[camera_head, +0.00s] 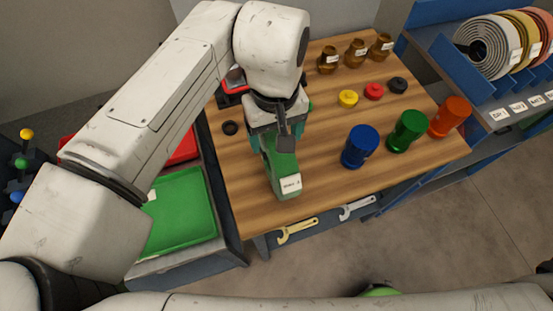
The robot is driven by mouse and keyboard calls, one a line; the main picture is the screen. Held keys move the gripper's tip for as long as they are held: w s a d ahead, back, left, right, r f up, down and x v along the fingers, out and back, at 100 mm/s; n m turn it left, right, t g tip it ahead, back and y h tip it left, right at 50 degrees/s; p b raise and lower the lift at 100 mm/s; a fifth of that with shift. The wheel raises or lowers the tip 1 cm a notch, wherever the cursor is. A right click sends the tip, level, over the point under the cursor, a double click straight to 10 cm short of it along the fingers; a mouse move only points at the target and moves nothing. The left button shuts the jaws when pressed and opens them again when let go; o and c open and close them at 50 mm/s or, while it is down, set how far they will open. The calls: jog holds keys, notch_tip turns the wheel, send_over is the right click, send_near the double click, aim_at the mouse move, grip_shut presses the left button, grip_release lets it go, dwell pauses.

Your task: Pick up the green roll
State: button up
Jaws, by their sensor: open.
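The green roll (406,131) is an upright dark green cylinder on the right part of the wooden table. It stands between a blue cylinder (360,147) on its left and an orange cylinder (450,117) on its right. My gripper (279,142) is open and points down over the table, well to the left of the green roll. A longer green piece with a white label (284,178) is directly below my gripper, partly hidden by it. I cannot tell whether the fingers touch that piece.
Yellow, red and black caps (373,91) lie behind the cylinders, with several brown bottles (355,52) at the table's back. A rack (430,57) of coiled rolls stands at right. A green tray (177,215) is at left. Bare wood (325,172) shows between gripper and blue cylinder.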

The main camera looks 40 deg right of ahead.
notch_tip(320, 180, down, 4)
jog(key=b, duration=0.2)
jog(key=shift+d+r+b, duration=0.1)
jog(key=shift+r+b, duration=0.1)
jog(key=shift+b, duration=0.2)
grip_shut()
dwell(0.5)
